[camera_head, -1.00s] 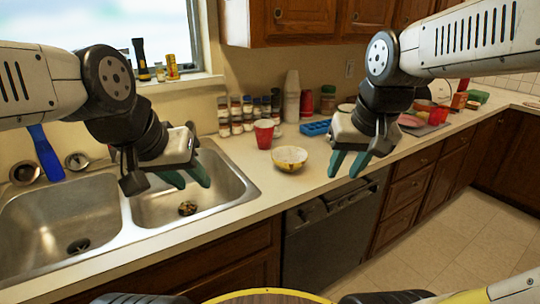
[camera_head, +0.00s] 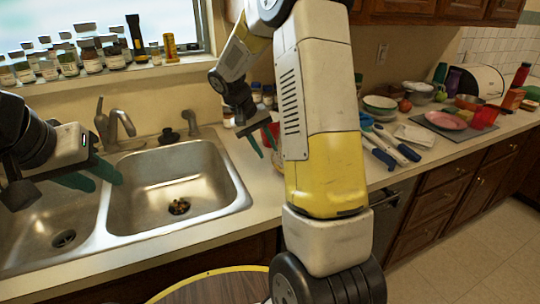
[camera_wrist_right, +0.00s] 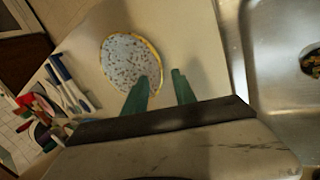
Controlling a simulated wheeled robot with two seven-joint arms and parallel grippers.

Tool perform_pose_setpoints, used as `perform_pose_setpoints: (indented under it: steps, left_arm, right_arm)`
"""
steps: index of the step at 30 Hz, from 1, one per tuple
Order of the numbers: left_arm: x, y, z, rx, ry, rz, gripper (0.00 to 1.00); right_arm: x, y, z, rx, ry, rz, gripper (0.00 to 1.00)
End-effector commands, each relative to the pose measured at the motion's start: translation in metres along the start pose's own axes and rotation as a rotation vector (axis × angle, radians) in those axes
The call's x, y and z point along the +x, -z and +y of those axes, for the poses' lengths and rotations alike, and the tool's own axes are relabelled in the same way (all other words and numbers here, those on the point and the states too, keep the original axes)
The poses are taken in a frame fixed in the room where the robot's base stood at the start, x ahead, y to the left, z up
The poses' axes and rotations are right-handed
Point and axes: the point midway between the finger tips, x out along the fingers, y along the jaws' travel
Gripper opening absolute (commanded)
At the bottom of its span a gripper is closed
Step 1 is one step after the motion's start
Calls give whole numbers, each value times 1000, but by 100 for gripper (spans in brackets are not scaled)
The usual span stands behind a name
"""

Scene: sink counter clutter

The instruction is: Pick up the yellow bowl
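The yellow bowl (camera_wrist_right: 128,58), with a speckled pale inside and a yellow rim, sits on the counter in the right wrist view. In the head view my right arm hides most or all of it. My right gripper (camera_wrist_right: 161,74) is open, its two teal fingers apart at the bowl's rim. One finger overlaps the rim in the picture and the other is beside the bowl; I cannot tell its height. In the head view my right gripper (camera_head: 262,144) points down over the counter right of the sink. My left gripper (camera_head: 106,185) is open and empty over the sink.
The double sink (camera_head: 180,185) with its faucet (camera_head: 115,123) is to the left. Jars (camera_head: 88,56) line the windowsill.

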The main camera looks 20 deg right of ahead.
Motion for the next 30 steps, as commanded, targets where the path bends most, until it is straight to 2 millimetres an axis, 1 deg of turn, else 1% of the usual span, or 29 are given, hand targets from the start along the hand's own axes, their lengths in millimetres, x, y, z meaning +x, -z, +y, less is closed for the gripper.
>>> perform_pose_setpoints:
  steps: [1,5,9,12,15,20,21,23,24,26,30]
  left_arm:
    - [0,0,0,0,0,0,36]
    - [0,0,0,0,0,0,36]
    - [0,0,0,0,0,0,36]
    - [0,0,0,0,0,0,36]
    - [0,0,0,0,0,0,36]
    - [0,0,0,0,0,0,36]
    - [0,0,0,0,0,0,36]
    - [0,0,0,0,0,0,36]
    - [0,0,0,0,0,0,36]
    - [0,0,0,0,0,0,36]
    - [0,0,0,0,0,0,36]
  right_arm:
    - [7,-1,0,0,0,-3,33]
    - [23,-3,0,0,1,-4,33]
    - [45,-5,0,0,2,-4,33]
    - [55,-5,0,-1,1,-2,33]
    - [60,-5,0,0,2,-1,33]
    - [60,-4,0,0,2,0,33]
    - [60,-4,0,0,2,0,31]
    - [59,-4,0,0,2,0,19]
    - [59,-4,0,0,2,0,11]
    - [59,-4,0,0,2,0,0]
    - [59,-4,0,0,2,0,0]
